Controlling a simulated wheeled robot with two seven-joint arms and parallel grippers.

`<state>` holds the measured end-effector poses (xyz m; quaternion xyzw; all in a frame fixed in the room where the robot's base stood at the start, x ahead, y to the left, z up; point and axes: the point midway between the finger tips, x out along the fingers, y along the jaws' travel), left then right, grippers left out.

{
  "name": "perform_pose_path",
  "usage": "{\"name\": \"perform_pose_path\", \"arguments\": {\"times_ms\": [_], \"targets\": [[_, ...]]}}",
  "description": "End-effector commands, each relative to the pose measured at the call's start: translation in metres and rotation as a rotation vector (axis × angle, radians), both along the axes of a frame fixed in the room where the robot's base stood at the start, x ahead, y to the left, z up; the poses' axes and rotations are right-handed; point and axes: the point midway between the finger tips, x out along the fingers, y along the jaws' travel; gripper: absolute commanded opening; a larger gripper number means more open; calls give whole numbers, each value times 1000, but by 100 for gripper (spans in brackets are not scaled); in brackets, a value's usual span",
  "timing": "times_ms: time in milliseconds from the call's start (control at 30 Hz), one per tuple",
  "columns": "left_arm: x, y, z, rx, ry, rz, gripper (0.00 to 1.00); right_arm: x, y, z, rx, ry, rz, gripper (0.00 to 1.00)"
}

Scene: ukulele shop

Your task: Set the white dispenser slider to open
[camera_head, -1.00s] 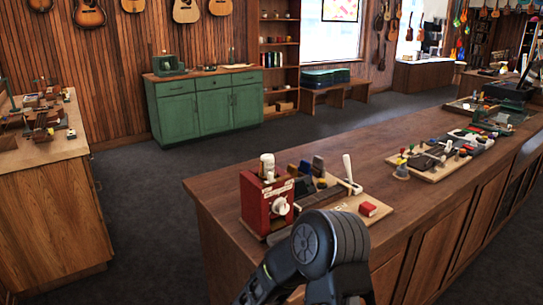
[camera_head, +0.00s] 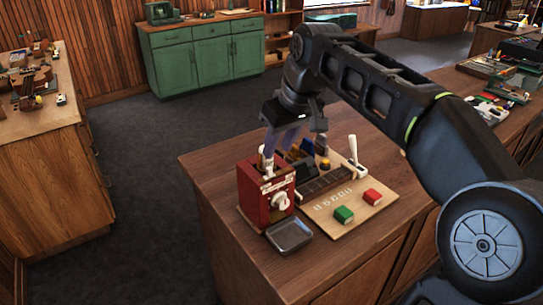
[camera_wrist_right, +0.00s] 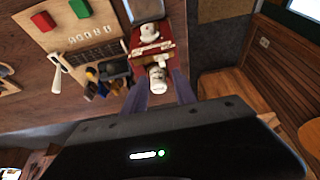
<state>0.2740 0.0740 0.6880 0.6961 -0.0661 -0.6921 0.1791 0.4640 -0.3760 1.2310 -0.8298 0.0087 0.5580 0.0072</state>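The red dispenser (camera_head: 252,200) stands at the near left corner of the wooden counter, with a white knob (camera_head: 279,201) on its front. A white slider piece (camera_head: 267,163) sticks up from its top. My right gripper (camera_head: 275,152) reaches down over the dispenser top and partly hides it. In the right wrist view the fingers (camera_wrist_right: 159,90) are apart, one on each side of the white slider piece (camera_wrist_right: 158,77). Whether they touch it cannot be told. The red dispenser body (camera_wrist_right: 150,50) shows beyond it. My left gripper is out of view.
A grey tray (camera_head: 289,236) sits in front of the dispenser. To its right a wooden board (camera_head: 325,207) holds a green block (camera_head: 343,214), a red block (camera_head: 372,197) and a white lever (camera_head: 354,152). Dark upright pieces stand close behind the gripper. The near counter front is clear.

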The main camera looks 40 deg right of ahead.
Motion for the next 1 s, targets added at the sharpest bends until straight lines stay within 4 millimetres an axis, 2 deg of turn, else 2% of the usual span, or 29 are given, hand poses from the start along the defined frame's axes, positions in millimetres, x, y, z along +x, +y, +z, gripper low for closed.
{"name": "perform_pose_path", "arguments": {"times_ms": [367,800,1000], "targets": [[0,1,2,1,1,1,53,4,0,-7,1,0,0,34],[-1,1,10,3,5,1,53,27,0,-63,1,0,0,34],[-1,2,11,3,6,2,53,30,0,-72,1,-1,1,34]]}}
